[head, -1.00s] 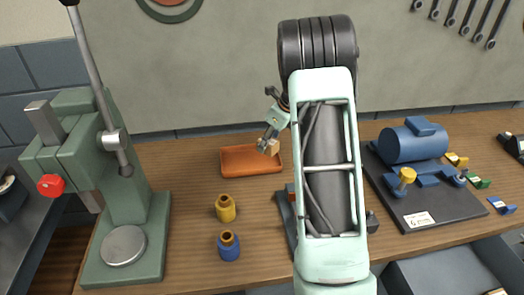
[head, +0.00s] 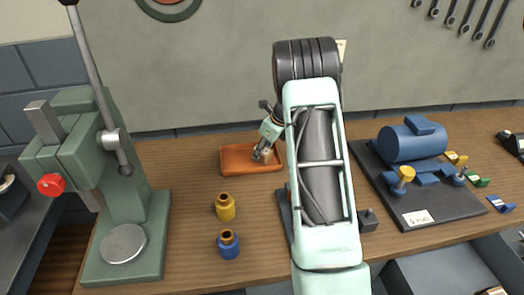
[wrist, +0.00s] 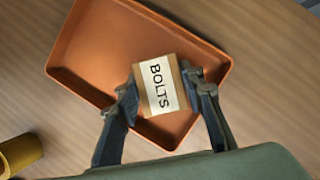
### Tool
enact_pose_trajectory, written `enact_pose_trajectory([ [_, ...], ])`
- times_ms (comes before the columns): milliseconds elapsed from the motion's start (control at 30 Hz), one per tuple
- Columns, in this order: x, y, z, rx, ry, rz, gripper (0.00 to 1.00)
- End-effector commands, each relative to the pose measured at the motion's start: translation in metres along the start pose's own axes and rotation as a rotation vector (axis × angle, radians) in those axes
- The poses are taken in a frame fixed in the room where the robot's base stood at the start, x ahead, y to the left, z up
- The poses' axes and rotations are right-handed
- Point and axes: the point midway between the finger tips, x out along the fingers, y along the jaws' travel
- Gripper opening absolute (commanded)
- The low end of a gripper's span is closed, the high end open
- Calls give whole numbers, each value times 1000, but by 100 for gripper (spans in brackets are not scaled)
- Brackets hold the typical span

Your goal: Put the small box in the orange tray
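The small box (wrist: 158,87) is tan cardboard with a white label reading BOLTS. The orange tray (wrist: 88,45) lies on the wooden bench; in the head view the tray (head: 235,163) is left of my arm. My gripper (wrist: 165,85) has one finger on each side of the box, over the tray's interior near its lower right part. The fingers appear shut on the box's sides. In the head view my gripper (head: 262,155) is low at the tray, with the box (head: 266,156) between its fingers. Whether the box touches the tray floor I cannot tell.
A yellow bushing (head: 225,207) and a blue bushing (head: 228,243) stand in front of the tray. A green lever press (head: 130,210) stands at left. A blue motor-like casing (head: 412,142) sits on a dark board at right. The bench between press and tray is clear.

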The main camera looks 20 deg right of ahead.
Motion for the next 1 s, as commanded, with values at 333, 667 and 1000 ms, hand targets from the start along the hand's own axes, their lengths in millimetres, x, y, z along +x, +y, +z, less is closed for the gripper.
enact_pose_trajectory([
  [333,0,0,0,0,1,0,53],
  [667,-29,-1,1,-1,-1,-3,53],
  [1000,-99,0,1,0,-1,-2,53],
])
